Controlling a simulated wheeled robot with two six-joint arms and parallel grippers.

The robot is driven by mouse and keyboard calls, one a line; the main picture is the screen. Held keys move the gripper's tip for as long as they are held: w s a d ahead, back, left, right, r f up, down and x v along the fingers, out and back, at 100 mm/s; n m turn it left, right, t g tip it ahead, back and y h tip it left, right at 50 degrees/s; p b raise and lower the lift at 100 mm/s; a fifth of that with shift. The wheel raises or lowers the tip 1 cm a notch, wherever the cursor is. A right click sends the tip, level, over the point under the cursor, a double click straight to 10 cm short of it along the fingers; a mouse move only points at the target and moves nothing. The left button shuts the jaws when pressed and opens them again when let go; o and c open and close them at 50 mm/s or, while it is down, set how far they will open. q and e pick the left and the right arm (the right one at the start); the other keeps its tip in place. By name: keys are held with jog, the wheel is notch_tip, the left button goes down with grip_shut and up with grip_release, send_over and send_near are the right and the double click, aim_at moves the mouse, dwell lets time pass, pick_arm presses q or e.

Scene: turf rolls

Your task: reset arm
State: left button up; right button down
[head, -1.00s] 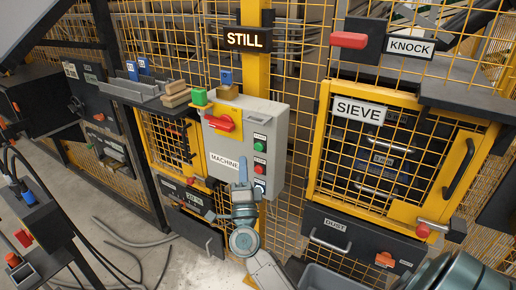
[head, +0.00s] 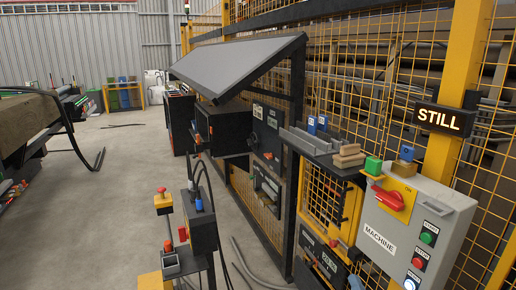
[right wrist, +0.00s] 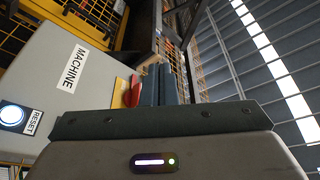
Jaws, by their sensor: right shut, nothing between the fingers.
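The grey machine box (head: 440,205) is at the right of the head view, with a red switch handle (head: 388,198) at its upper left. Green and red buttons run down its right side, and a pale blue button (head: 410,284) is at the bottom edge. In the right wrist view the box (right wrist: 75,75) fills the left side, with a lit button (right wrist: 12,115) labelled RESET. My right gripper (right wrist: 160,85) is shut and empty, its fingers beside the box as seen there. My left gripper is not in view.
A STILL sign (head: 439,119) hangs on a yellow post. A shelf (head: 305,140) with blue and wooden blocks juts out left of the box. A control post (head: 203,225) with cables stands in front of the fence. Open concrete floor (head: 100,200) lies left.

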jog(key=s+a+f+n+g+y, duration=0.1)
jog(key=s+a+f+n+g, duration=0.2)
jog(key=s+f+n+g, duration=0.7)
jog(key=s+d+f+m+g+h, duration=0.1)
jog(key=s+d+f+g+h, duration=0.25)
jog(key=s, duration=0.55)
jog(key=s+d+f+m+g+h, duration=0.1)
jog(key=s+d+f+m+g, duration=0.2)
jog(key=s+f, duration=0.4)
notch_tip(320, 180, down, 26)
jog(key=d+f+n+g, duration=0.1)
jog(key=d+g, duration=0.1)
jog(key=d, duration=0.1)
jog(key=s+d+f+g, duration=0.1)
jog(key=s+f, duration=1.8)
jog(key=f, duration=0.2)
jog(key=shift+d, duration=0.15)
